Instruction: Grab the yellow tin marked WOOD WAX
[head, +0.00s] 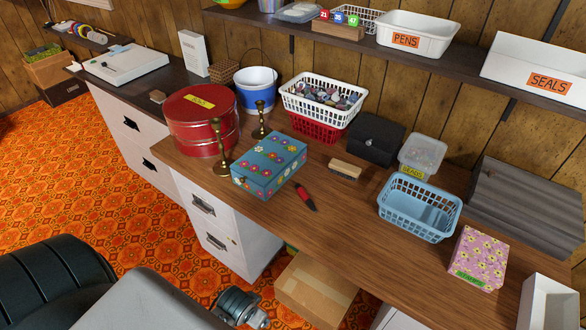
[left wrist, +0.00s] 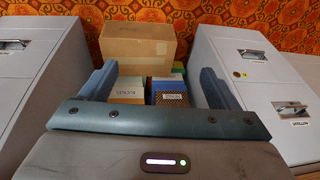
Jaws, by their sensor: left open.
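I see no tin that I can read as WOOD WAX in either view. My left gripper (left wrist: 155,86) is open in the left wrist view, with its two blue-grey fingers apart and nothing held between them. It faces the space between two grey drawer units. Beyond the fingers are a light-blue and tan box (left wrist: 126,90) and a dark patterned box (left wrist: 170,92), both with small labels too small to read surely. A sliver of green and yellow (left wrist: 178,69) shows behind them, mostly hidden. My right gripper is not in view.
A cardboard box (head: 315,288) stands on the floor under the desk, also in the left wrist view (left wrist: 138,45). Drawer units (left wrist: 40,75) (left wrist: 250,75) flank the gap. On the desk are a red tin (head: 203,135), a floral box (head: 270,163) and baskets (head: 420,205).

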